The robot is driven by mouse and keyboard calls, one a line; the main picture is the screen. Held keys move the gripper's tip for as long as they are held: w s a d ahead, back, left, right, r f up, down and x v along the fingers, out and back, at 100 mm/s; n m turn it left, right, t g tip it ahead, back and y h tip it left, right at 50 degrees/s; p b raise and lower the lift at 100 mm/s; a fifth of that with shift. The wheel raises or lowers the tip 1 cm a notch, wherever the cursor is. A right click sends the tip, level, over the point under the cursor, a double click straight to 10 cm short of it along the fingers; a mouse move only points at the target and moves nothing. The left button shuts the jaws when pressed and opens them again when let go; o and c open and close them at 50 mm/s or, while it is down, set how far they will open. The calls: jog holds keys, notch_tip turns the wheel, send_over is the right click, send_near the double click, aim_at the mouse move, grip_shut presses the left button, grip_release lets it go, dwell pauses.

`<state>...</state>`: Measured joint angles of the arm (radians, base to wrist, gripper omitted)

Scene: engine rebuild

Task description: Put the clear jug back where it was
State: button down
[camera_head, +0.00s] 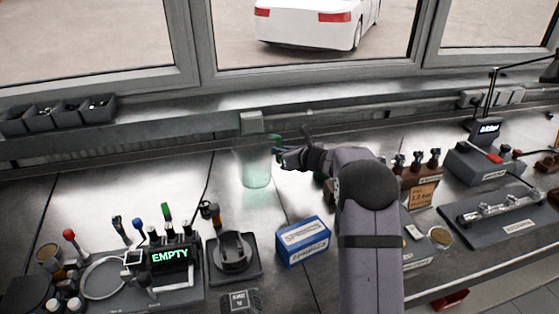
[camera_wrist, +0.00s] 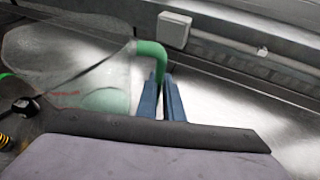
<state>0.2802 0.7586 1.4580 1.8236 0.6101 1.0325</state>
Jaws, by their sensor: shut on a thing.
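The clear jug (camera_head: 256,168) is see-through with a green tint, and stands upright near the back of the metal bench, left of my gripper. I cannot tell whether its base touches the bench. In the wrist view the jug (camera_wrist: 75,60) fills the upper left, with its green handle (camera_wrist: 152,50) beside the fingers. My gripper (camera_head: 281,152) reaches in from the right and is shut on the jug's handle. Its two blue fingers (camera_wrist: 161,98) show close together in the wrist view, at the lower end of the handle.
A blue-and-white box (camera_head: 302,241) sits in front of the jug. A black round stand (camera_head: 232,254) and a unit reading EMPTY (camera_head: 170,258) are at front left. Grey bins (camera_head: 58,112) sit on the back ledge. Bare bench lies left of the jug.

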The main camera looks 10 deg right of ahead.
jog(key=shift+f, duration=2)
jog(key=c, duration=1.9)
grip_release()
jog(key=shift+r, duration=0.2)
jog(key=b+v, duration=0.2)
jog(key=v, duration=1)
jog(key=shift+b, duration=0.3)
